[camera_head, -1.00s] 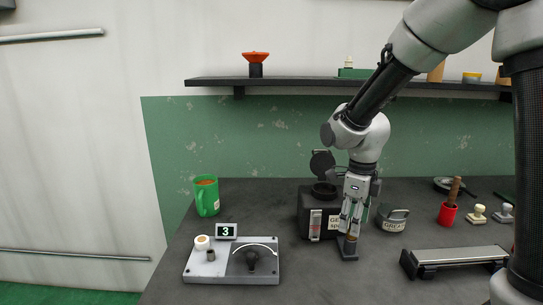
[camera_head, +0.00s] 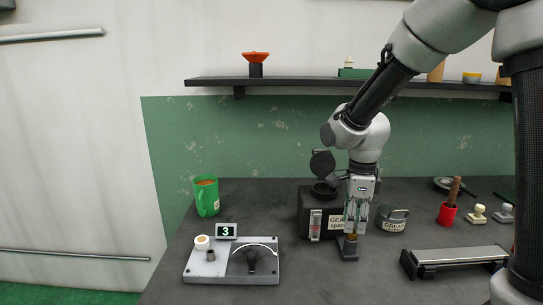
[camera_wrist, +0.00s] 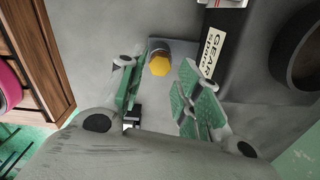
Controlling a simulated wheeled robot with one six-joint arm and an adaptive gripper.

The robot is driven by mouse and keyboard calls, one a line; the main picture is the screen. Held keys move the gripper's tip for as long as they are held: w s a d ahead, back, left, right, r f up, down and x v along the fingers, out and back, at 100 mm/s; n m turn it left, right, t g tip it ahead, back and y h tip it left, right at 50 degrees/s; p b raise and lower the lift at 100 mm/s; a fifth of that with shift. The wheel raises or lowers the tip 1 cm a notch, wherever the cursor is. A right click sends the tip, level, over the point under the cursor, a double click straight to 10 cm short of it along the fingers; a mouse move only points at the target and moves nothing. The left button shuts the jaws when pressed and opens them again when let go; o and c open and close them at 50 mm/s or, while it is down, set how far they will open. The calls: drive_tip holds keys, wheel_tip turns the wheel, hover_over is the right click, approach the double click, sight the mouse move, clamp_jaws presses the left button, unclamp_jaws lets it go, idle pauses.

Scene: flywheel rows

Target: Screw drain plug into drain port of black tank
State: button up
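The black tank (camera_head: 312,222) stands on the bench with its round lid up. It also shows at the upper right of the wrist view (camera_wrist: 250,70). The drain plug (camera_wrist: 160,64) has a yellow hex head and sits upright on a small dark block (camera_head: 348,253) at the tank's front right corner. The drain port is hidden under the plug, and I cannot tell how deep the plug sits. My gripper (camera_head: 354,230) points down right above the plug. In the wrist view its green-padded fingers (camera_wrist: 160,82) are apart, with gaps beside the plug head.
A green mug (camera_head: 207,197) and a grey device (camera_head: 205,268) with a display reading 3 are at left. A long flat fixture (camera_head: 455,260) and a red cup (camera_head: 447,215) are at right. The front middle bench is clear.

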sight(351, 240)
drive_tip(key=n, duration=1.1)
drive_tip(key=shift+n, duration=0.3)
drive_tip(key=n, duration=1.1)
drive_tip(key=shift+f, duration=0.15)
drive_tip(key=shift+f, duration=1.4)
